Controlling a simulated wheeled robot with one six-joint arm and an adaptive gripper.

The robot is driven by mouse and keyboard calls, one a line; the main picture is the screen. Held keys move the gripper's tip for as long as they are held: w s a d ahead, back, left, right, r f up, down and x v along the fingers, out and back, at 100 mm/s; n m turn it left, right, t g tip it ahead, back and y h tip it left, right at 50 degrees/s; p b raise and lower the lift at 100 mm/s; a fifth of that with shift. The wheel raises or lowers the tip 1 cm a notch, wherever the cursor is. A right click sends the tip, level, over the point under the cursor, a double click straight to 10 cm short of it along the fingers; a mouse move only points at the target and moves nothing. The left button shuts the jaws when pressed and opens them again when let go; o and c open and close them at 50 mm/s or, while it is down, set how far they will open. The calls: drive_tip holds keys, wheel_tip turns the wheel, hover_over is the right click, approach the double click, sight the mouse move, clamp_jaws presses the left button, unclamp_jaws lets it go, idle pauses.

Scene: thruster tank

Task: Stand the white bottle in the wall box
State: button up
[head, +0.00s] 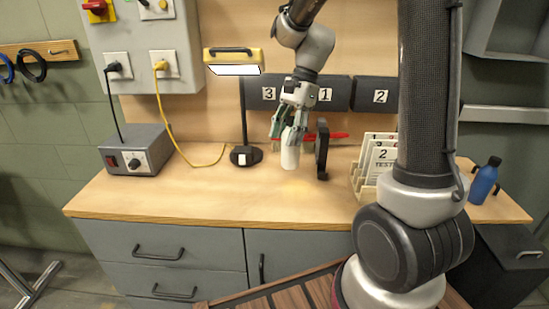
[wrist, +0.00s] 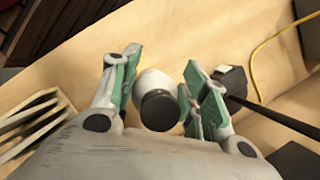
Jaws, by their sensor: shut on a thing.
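The white bottle (head: 290,157) is upright between the fingers of my gripper (head: 288,133), over the workbench. In the wrist view, the white bottle (wrist: 154,80) shows its dark cap towards the camera, with the green-padded fingers of my gripper (wrist: 160,68) on both sides. The gripper is shut on the bottle. I cannot tell whether the bottle's base touches the bench. Grey wall boxes marked 3 (head: 255,99), 1 (head: 341,97) and 2 (head: 366,97) are on the back panel, behind and above the bottle. Their insides are hidden.
A lamp (head: 244,118) stands just left of the bottle, and a dark upright object (head: 322,150) just right. A rack of cards (head: 375,170) and a blue bottle (head: 484,181) are farther right. A grey power unit (head: 136,152) is left. The front of the bench (head: 220,205) is clear.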

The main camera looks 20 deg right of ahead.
sight(284, 162)
drive_tip(key=shift+f, duration=3)
drive_tip(key=shift+f, duration=0.15)
drive_tip(key=o, duration=1.1)
drive_tip(key=shift+o, duration=0.2)
